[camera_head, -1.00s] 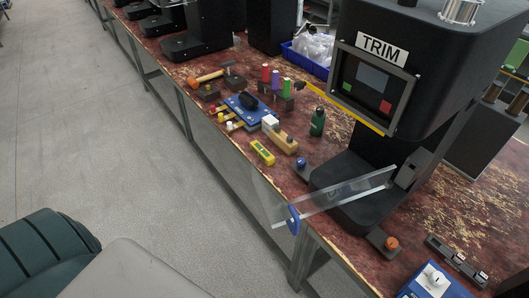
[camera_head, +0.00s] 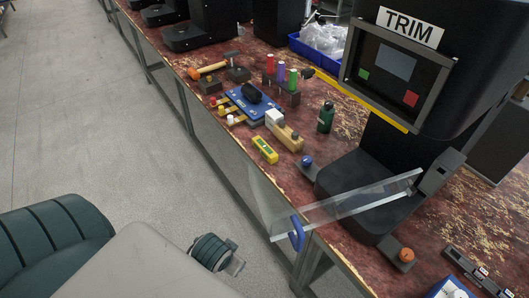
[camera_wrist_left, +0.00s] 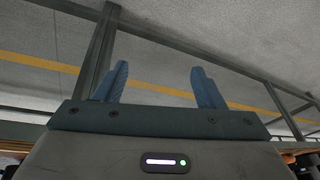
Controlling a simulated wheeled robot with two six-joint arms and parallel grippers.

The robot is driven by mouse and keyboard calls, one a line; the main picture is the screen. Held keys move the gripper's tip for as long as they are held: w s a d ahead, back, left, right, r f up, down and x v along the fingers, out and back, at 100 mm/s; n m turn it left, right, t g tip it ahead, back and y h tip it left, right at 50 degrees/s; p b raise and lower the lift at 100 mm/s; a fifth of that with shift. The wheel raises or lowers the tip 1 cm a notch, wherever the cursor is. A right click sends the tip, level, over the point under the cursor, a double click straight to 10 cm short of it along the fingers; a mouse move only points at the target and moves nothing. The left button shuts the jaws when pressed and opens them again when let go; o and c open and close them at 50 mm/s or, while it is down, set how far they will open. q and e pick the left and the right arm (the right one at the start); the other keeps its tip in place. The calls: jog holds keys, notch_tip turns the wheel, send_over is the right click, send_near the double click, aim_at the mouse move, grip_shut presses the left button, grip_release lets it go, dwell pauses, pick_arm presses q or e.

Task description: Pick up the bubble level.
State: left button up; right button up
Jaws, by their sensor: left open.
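The bubble level is a small yellow bar (camera_head: 265,149) lying near the front edge of the bench in the head view. It lies in front of a wooden block tool with a white end (camera_head: 283,132). My left gripper (camera_wrist_left: 159,86) shows in the left wrist view with its two blue fingers apart and nothing between them. Beyond the fingers are grey floor, a yellow line and metal frame bars. The level does not show in that view. Part of my arm shows low in the head view, well short of the level. My right gripper is not in view.
A blue plate with a black piece (camera_head: 240,103) and a rack of coloured cylinders (camera_head: 281,83) stand behind the level. A dark green bottle (camera_head: 325,118) is to the right.

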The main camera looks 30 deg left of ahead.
pick_arm(q)
notch_tip(320, 180, up, 4)
jog(key=w+a+n+y, duration=0.1)
jog(key=w, duration=0.2)
jog(key=n+t+y, duration=0.4)
jog(key=n+y, duration=0.4)
jog(key=n, duration=0.3)
send_near(265, 146)
jog(key=shift+x, duration=0.9)
jog(key=shift+w+a+f, duration=0.15)
jog(key=shift+w+a, duration=0.05)
jog(key=shift+w, duration=0.1)
jog(key=shift+w+a+f+p, duration=0.15)
jog(key=shift+w+a+p, duration=0.15)
jog(key=shift+p, duration=0.2)
jog(key=p+x, duration=0.1)
jog(key=x, duration=0.2)
jog(key=shift+a+f, duration=0.15)
jog(key=shift+a, duration=0.1)
jog(key=shift+w+a+f, duration=0.15)
jog(key=shift+a+f, duration=0.1)
jog(key=shift+f, duration=0.1)
jog(key=c, duration=1.2)
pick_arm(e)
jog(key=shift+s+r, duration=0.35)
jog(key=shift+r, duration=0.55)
